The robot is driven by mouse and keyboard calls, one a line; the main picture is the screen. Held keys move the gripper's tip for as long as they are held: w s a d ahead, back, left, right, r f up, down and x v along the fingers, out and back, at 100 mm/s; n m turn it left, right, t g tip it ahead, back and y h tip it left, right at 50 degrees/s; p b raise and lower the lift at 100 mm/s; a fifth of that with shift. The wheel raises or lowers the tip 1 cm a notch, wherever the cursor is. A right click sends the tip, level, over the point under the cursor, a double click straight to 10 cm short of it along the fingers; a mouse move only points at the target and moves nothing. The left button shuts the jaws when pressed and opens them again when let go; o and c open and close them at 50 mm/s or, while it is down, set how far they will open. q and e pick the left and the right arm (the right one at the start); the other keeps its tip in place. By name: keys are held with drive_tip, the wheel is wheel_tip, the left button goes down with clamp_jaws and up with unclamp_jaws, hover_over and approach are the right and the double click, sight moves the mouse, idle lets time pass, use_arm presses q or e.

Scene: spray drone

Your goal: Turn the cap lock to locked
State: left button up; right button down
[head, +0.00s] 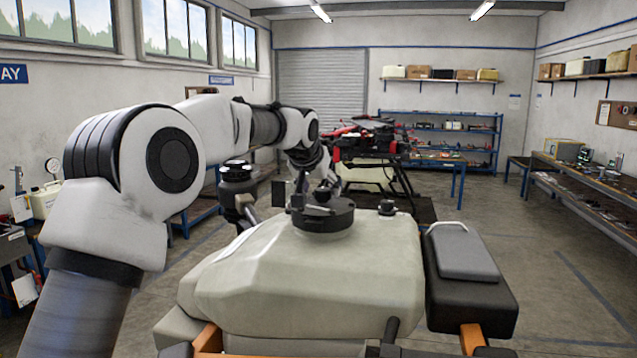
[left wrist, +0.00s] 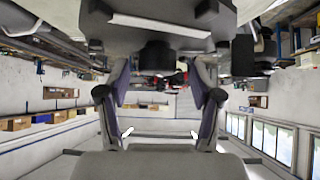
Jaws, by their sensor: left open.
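The pale tank (head: 300,275) fills the lower middle of the head view, with a round black cap (head: 325,217) on top. Small dark upright parts stand on the cap's top, but I cannot tell the lock's position. My left gripper (head: 308,187) hangs at the far side of the cap, partly hidden behind those parts. In the left wrist view, which is upside down, my left gripper (left wrist: 161,92) has its two fingers wide apart with nothing held between them. A dark cylindrical part (left wrist: 158,56) shows just beyond the fingers. Contact cannot be made out. My right gripper is not in view.
A black box with a grey top (head: 465,255) sits right of the tank. A dark rotor motor (head: 238,172) stands at the tank's far left. A red and black drone (head: 370,140) stands behind. The right workbench (head: 590,190) is cluttered; floor before it is free.

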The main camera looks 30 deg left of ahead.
use_arm(q)
drive_tip(key=shift+w+a+f, duration=0.1)
drive_tip(key=shift+w+f, duration=0.3)
drive_tip(key=shift+w, duration=0.15)
drive_tip(key=shift+w+f, duration=0.3)
drive_tip(key=shift+w, duration=0.1)
drive_tip(key=shift+d, duration=0.2)
drive_tip(key=shift+s+r, duration=0.1)
drive_tip(key=shift+s, duration=0.1)
drive_tip(key=c, duration=0.3)
drive_tip(key=shift+s, duration=0.1)
drive_tip(key=c, duration=0.8)
drive_tip(key=shift+c, duration=0.2)
